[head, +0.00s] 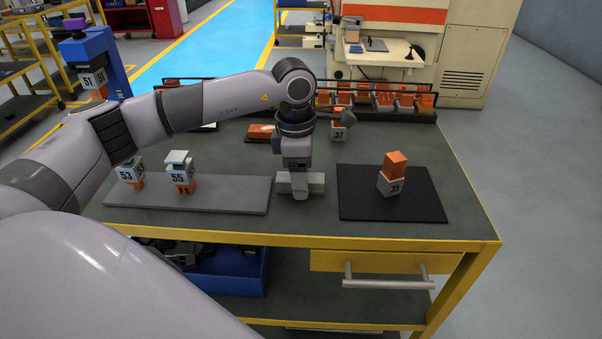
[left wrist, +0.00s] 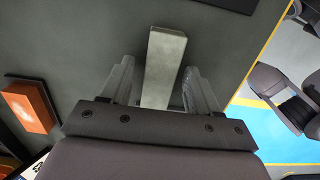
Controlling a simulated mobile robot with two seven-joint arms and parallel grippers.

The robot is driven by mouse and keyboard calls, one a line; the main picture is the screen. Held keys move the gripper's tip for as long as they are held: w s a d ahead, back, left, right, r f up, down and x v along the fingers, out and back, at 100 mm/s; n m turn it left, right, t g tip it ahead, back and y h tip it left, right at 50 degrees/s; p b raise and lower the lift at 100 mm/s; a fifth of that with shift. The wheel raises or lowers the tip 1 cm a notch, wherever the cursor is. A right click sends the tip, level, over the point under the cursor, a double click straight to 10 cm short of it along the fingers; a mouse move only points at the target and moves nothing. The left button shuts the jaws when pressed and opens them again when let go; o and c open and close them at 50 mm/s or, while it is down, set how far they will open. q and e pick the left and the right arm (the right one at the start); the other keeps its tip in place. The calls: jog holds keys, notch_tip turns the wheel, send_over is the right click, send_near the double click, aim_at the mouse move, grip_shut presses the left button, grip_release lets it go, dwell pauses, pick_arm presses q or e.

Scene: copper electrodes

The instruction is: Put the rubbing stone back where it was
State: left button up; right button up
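The rubbing stone (head: 316,183) is a pale grey-green bar lying on the green worktop, between the long grey plate and the black mat. In the head view my left gripper (head: 299,190) points down over its middle and hides part of it. In the left wrist view the stone (left wrist: 163,60) runs lengthwise between the two fingers of the left gripper (left wrist: 160,88). The fingers are apart, with a visible gap on each side of the stone. My right gripper is not in view.
The grey plate (head: 220,203) bears blocks 53 (head: 130,173) and 55 (head: 180,175). The black mat (head: 420,207) bears block 35 (head: 391,186) with copper on top. Block 37 (head: 339,131) and a rack of copper pieces (head: 403,104) stand behind.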

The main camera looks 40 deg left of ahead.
pick_arm(q)
jog(key=shift+r, duration=0.25)
notch_tip(320, 180, up, 12)
jog(key=shift+s+a, duration=0.2)
jog(key=shift+a, duration=0.1)
jog(key=shift+f, duration=0.1)
dwell(0.5)
